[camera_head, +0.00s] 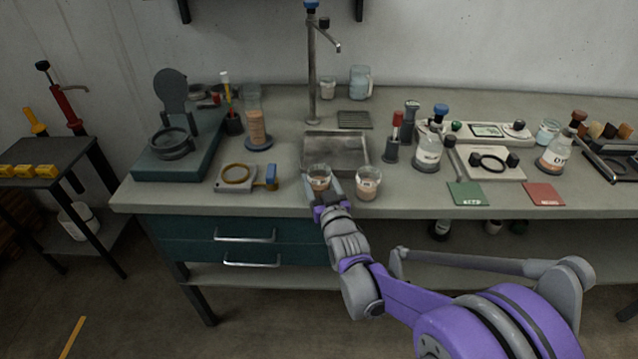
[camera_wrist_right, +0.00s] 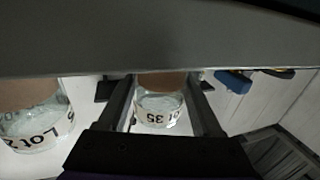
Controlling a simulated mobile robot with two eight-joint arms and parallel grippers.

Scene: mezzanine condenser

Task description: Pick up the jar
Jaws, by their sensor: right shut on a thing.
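A small clear jar (camera_head: 319,178) with tan contents stands near the front edge of the workbench. My right gripper (camera_head: 327,193) reaches it from the front and is shut on it. In the right wrist view the jar (camera_wrist_right: 160,108) sits between the two fingers (camera_wrist_right: 165,110), with part of a white label reading "35". A second similar jar (camera_head: 367,184) stands just to the right, apart from the gripper. It also shows at the left of the right wrist view (camera_wrist_right: 32,122), with a lot label. My left gripper is not in view.
A metal sink (camera_head: 335,152) lies behind the jars. A ring-shaped tool (camera_head: 237,174) with a blue end lies to the left. A labelled flask (camera_head: 428,152) and a green card (camera_head: 468,194) are to the right. The workbench edge (camera_head: 220,209) is close in front.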

